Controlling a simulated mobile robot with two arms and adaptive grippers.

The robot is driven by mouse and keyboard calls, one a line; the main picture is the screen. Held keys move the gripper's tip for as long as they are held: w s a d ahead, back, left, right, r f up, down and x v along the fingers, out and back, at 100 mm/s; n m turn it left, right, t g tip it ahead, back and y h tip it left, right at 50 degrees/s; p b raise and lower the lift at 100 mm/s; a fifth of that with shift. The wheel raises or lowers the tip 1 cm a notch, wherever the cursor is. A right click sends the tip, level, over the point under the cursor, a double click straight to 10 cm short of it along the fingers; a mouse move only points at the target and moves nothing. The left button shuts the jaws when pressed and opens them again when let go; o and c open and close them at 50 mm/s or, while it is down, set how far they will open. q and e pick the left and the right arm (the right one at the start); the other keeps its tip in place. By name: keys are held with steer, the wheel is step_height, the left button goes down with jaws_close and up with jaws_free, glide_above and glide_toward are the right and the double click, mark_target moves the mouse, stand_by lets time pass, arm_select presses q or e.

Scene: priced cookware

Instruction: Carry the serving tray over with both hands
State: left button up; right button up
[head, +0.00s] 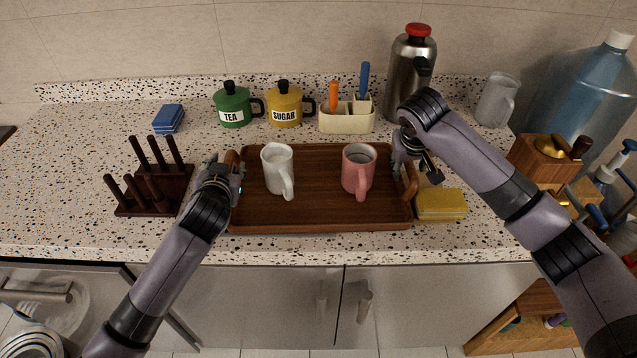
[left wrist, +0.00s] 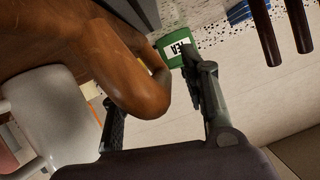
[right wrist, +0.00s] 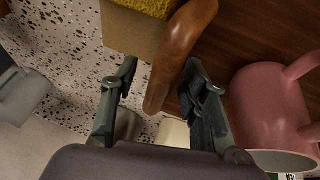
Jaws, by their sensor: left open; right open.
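The brown wooden serving tray (head: 320,217) lies on the speckled counter, with a white mug (head: 278,172) and a pink mug (head: 358,170) on it. My left gripper (head: 229,172) is at the tray's left handle. In the left wrist view that handle (left wrist: 135,75) lies between the open fingers (left wrist: 155,110). My right gripper (head: 410,172) is at the tray's right handle (head: 410,182). In the right wrist view the handle (right wrist: 178,60) runs between the open fingers (right wrist: 160,95). The pink mug (right wrist: 270,115) is close beside the right finger there. Whether the fingers touch the handles I cannot tell.
A yellow sponge stack (head: 441,204) sits right of the tray. A dark peg rack (head: 150,190) stands left. Behind are the tea pot (head: 233,104), sugar pot (head: 285,103), utensil holder (head: 346,118) and steel flask (head: 409,75). The counter's front edge is close to the tray.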

arm_select(q)
jaws_close()
arm_select(e)
jaws_close()
stand_by(0.6)
arm_select(q)
steer(key=shift+w+r, duration=0.1)
steer(key=shift+r, duration=0.15)
arm_select(e)
steer(key=shift+w+r, duration=0.1)
steer(key=shift+r, duration=0.15)
